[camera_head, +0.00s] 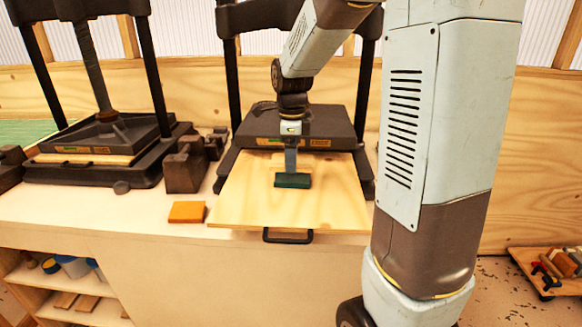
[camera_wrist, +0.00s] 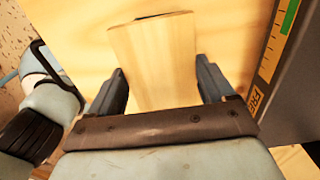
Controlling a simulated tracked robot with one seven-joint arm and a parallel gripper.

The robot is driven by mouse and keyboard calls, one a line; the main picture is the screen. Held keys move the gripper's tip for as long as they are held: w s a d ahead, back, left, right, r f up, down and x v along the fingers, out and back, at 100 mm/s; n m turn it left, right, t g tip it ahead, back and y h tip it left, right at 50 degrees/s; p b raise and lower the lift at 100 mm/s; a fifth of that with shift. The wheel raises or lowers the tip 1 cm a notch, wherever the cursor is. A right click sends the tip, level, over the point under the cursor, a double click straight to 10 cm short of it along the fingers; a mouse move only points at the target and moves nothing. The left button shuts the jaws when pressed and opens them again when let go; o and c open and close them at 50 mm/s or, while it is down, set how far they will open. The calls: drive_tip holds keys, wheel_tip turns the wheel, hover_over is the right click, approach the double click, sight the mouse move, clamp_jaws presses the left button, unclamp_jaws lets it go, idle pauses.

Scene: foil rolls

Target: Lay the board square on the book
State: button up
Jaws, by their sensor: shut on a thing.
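The board (camera_wrist: 155,70) is a small pale wooden piece. In the wrist view it lies between the two fingers of my gripper (camera_wrist: 160,72), which are shut on its sides. In the head view my gripper (camera_head: 290,168) is over the large plywood sheet, and the pale board is hard to tell from it. The book (camera_head: 292,181) looks dark green and sits at the gripper's tip, near the middle of the sheet. In the wrist view only a dark sliver shows past the board's far edge. I cannot tell whether board and book touch.
The plywood sheet (camera_head: 330,205) with a dark handle (camera_head: 287,237) sticks out of a black press (camera_head: 300,125). A second press (camera_head: 100,150) stands left. Dark blocks (camera_head: 186,168) and an orange-brown piece (camera_head: 187,212) lie between.

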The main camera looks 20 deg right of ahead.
drive_tip(key=shift+w+d+f, duration=0.15)
drive_tip(key=shift+w+f, duration=0.05)
drive_tip(key=shift+f, duration=0.15)
drive_tip(key=shift+w+f, duration=0.1)
drive_tip(key=shift+f, duration=1.5)
drive_tip(key=o, duration=0.9)
drive_tip(key=shift+f, duration=0.1)
